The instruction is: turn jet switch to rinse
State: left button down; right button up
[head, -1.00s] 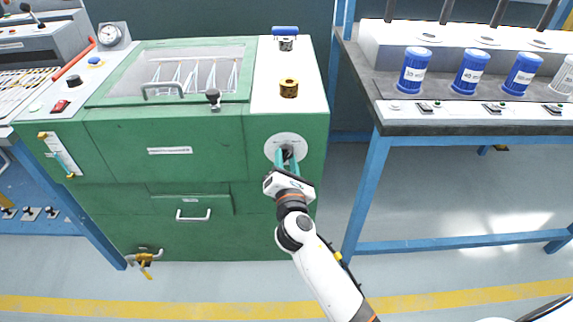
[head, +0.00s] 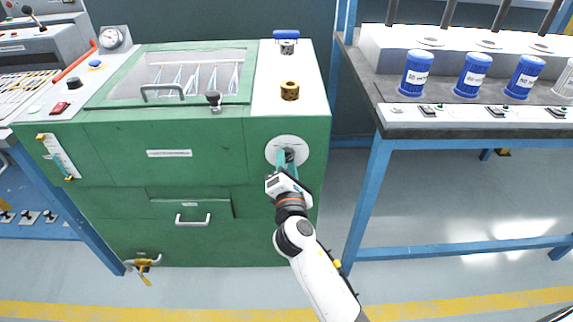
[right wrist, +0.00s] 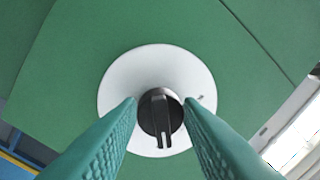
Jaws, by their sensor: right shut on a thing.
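The jet switch is a dark round knob (right wrist: 154,116) with a raised bar, set on a white disc (right wrist: 150,65) on the green machine's front. In the right wrist view the bar runs nearly up and down, and a small dark mark sits on the disc at the right. The disc also shows in the head view (head: 271,150), with the knob partly hidden by my fingers. My right gripper (head: 287,160) is shut on the knob; its teal fingers (right wrist: 160,108) lie on either side of it. My left gripper is out of view.
The green machine (head: 200,150) has a clear lid (head: 200,75) and a brass-coloured part (head: 290,91) on top. At the right stands a blue-framed bench (head: 375,190) with several blue jars (head: 417,75). The floor between them is clear.

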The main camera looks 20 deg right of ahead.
jog(key=o, duration=1)
jog(key=shift+c, duration=0.2)
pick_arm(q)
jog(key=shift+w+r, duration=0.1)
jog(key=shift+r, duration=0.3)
pick_arm(e)
jog(key=v, duration=1.2)
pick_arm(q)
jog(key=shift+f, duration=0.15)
